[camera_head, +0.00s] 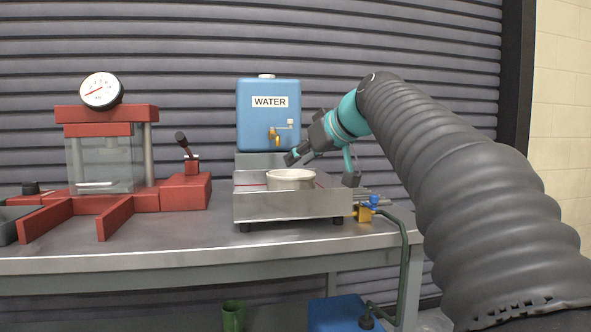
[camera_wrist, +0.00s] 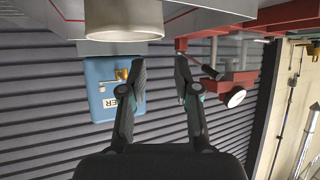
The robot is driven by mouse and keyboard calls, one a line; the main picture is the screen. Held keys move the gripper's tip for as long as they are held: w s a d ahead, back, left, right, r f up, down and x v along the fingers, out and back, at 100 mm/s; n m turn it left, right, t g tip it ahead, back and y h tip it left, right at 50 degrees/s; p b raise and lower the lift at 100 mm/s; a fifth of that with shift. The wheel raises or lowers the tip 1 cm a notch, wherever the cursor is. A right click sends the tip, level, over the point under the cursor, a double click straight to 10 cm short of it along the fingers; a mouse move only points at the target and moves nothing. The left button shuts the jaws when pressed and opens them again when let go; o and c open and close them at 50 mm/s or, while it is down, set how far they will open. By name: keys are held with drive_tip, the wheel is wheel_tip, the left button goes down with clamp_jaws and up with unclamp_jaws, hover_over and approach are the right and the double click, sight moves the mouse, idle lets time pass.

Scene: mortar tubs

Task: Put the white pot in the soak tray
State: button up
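The white pot (camera_head: 291,180) is short, round and upright in the head view. It stands at the steel tray (camera_head: 290,207), which I take to be the soak tray; its base is hidden by the tray's front wall, so I cannot tell how it rests. My gripper (camera_head: 321,168) is above and right of the pot, fingers apart. In the wrist view the picture is upside down; the pot (camera_wrist: 125,20) is at the top, beyond and left of the fingertips. My gripper (camera_wrist: 160,62) is open there, with nothing between its fingers.
A blue water tank (camera_head: 268,115) stands behind the tray. A red press with a gauge (camera_head: 102,91) stands left on the metal bench (camera_head: 180,245). A brass valve (camera_head: 364,214) and green hose (camera_head: 404,265) are at the tray's right end. Bench between press and tray is clear.

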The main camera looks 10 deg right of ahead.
drive_tip(key=shift+s, duration=0.1)
drive_tip(key=s+f+m+g+h, duration=0.2)
drive_tip(key=s+f, duration=1.3)
drive_tip(key=f, duration=0.3)
drive_tip(key=s+f+m+g+h, duration=0.3)
drive_tip(key=s+f, duration=1.3)
drive_tip(key=f, duration=0.3)
drive_tip(key=shift+s+f, duration=0.2)
drive_tip(key=shift+s, duration=0.1)
